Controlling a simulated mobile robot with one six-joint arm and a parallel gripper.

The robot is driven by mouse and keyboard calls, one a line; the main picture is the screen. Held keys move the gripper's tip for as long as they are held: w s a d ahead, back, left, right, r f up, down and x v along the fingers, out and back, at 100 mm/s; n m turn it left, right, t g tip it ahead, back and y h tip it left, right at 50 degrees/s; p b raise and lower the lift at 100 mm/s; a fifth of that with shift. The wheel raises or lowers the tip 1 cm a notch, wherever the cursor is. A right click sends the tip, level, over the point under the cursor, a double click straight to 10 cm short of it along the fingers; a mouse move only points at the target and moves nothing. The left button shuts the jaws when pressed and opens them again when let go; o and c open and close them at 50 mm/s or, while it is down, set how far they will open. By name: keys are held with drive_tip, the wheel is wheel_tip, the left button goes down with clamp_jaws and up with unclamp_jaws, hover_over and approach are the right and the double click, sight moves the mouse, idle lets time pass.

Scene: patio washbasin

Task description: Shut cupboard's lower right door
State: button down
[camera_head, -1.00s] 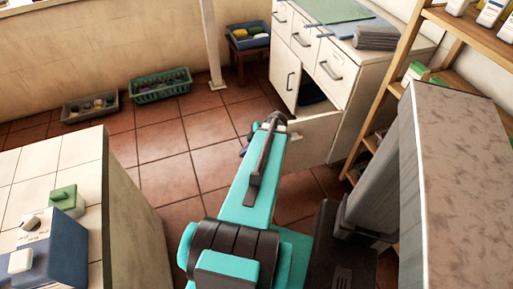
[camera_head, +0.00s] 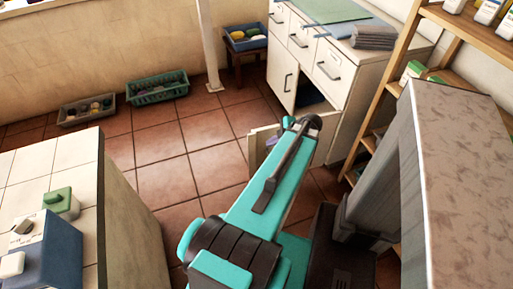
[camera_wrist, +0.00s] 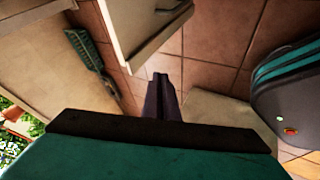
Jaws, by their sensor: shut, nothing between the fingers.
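The white cupboard (camera_head: 365,65) stands at the upper right in the head view. Its lower right door (camera_head: 260,146) stands open and juts out to the left, with a dark opening (camera_head: 312,97) behind. My arm hides much of the door. A pale panel with a handle (camera_wrist: 137,22) at the top of the wrist view looks like this door. My gripper (camera_wrist: 163,78) is shut and empty in the wrist view, just below that panel. In the head view its dark purple fingers (camera_head: 271,143) show partly beside the door; I cannot tell whether they touch.
A wooden shelf rack (camera_head: 400,100) stands right of the cupboard. A tiled counter (camera_head: 60,160) with a blue-and-white container (camera_head: 45,255) is at the lower left. A green basket (camera_head: 158,88) and a grey bin (camera_head: 87,110) sit by the wall. The tiled floor between is clear.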

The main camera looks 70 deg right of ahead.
drive_tip(key=shift+f, duration=0.2)
drive_tip(key=b, duration=1.3)
approach(257, 141)
drive_tip(key=shift+w+a+f, duration=0.4)
drive_tip(key=shift+w+f, duration=0.1)
drive_tip(key=shift+w, duration=0.25)
drive_tip(key=shift+w+a+f, duration=0.4)
drive_tip(key=shift+w+f, duration=0.1)
drive_tip(key=shift+w, duration=0.25)
drive_tip(key=shift+w+a+f, duration=0.4)
drive_tip(key=shift+w+f, duration=0.1)
drive_tip(key=shift+w, duration=0.25)
